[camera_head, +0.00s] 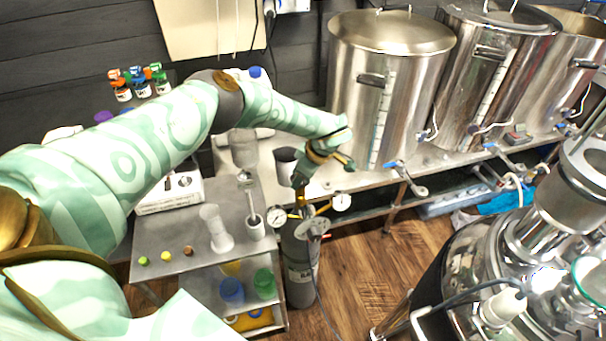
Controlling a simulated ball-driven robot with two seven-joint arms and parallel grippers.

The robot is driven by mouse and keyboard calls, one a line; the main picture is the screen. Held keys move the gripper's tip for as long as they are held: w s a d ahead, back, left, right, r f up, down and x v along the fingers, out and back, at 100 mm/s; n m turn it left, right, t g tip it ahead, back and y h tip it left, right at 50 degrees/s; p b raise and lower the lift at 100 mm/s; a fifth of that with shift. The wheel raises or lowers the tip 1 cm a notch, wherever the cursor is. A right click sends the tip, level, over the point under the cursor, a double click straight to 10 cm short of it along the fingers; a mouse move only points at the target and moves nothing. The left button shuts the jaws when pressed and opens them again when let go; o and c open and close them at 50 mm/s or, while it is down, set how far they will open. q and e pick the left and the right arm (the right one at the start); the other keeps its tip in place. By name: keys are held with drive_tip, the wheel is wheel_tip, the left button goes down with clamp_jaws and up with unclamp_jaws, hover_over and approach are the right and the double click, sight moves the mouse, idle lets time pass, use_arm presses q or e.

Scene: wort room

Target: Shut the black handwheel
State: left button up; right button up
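A dark grey gas cylinder (300,273) stands on the floor beside the steel cart. A round, greyish handwheel-like part (313,228) sits at its top; it is small, and its black colour is not clear. Two round dial gauges, the left one (277,217) and the right one (341,202), flank the brass fittings. My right gripper is not in view.
The steel cart (185,238) holds a white cylinder, small coloured balls and cups below. Large steel kettles (390,85) stand on the bench behind, with valves in front. Shiny steel vessels (545,240) fill the lower right. Wooden floor (365,262) is clear right of the cylinder.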

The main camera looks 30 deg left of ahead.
use_arm(q)
drive_tip(key=o, duration=1)
drive_tip(key=shift+c, duration=0.2)
drive_tip(key=p+v, duration=0.3)
drive_tip(key=v, duration=1.3)
drive_tip(key=shift+r, duration=0.1)
